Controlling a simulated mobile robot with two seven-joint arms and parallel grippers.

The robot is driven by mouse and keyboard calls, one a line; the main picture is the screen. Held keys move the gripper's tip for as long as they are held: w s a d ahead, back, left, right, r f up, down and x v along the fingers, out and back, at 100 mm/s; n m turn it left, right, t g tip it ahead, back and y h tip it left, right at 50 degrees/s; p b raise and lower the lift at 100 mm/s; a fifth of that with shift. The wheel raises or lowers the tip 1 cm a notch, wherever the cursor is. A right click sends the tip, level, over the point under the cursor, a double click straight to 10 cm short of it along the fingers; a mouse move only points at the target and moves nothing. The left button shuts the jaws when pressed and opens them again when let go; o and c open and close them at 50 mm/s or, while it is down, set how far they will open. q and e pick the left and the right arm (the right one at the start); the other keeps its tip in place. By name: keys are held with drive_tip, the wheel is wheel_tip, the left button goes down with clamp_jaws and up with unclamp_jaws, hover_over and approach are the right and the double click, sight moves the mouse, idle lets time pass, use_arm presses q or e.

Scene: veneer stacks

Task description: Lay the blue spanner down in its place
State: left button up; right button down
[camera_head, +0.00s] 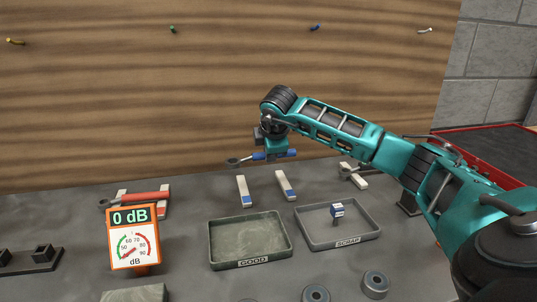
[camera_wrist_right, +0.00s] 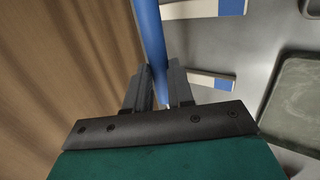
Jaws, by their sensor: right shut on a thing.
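My right gripper (camera_head: 273,153) is shut on the blue spanner (camera_head: 258,156), with fingers pointing down. The spanner lies roughly level, its grey ring end to the left. In the right wrist view the blue handle (camera_wrist_right: 150,35) runs between the two fingers (camera_wrist_right: 160,90). Two white supports with blue ends, a left one (camera_head: 242,186) and a right one (camera_head: 285,182), stand empty on the bench, nearer the front than the spanner in the head view. They also show right of the handle in the wrist view (camera_wrist_right: 205,80). The spanner appears to be held above the bench, clear of them.
A red-handled spanner (camera_head: 140,199) lies on supports at left, behind a dB meter (camera_head: 134,241). Another spanner (camera_head: 350,168) rests at right. A wooden panel (camera_head: 200,90) stands behind.

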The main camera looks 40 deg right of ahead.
wheel_tip(320, 180, down, 4)
drive_tip(key=b, duration=0.3)
drive_tip(key=shift+f+b, duration=0.8)
drive_tip(key=shift+b, duration=0.1)
drive_tip(key=shift+f+b, duration=0.4)
drive_tip(key=shift+f, duration=0.1)
use_arm(q)
drive_tip(key=shift+h, duration=0.4)
drive_tip(key=d+f, duration=0.1)
drive_tip(key=w+d+f, duration=0.1)
drive_tip(key=f, duration=0.1)
drive_tip(key=shift+w+d+f, duration=0.1)
drive_tip(key=shift+d+f, duration=0.05)
use_arm(e)
drive_tip(key=shift+f, duration=0.1)
use_arm(q)
drive_tip(key=shift+a+f+b, duration=0.25)
drive_tip(key=shift+f+b, duration=0.35)
drive_tip(key=shift+f, duration=0.2)
use_arm(e)
drive_tip(key=shift+f, duration=0.55)
drive_tip(key=c, duration=1)
unclamp_jaws()
use_arm(q)
drive_tip(key=shift+r, duration=0.1)
use_arm(e)
drive_tip(key=shift+o, duration=0.5)
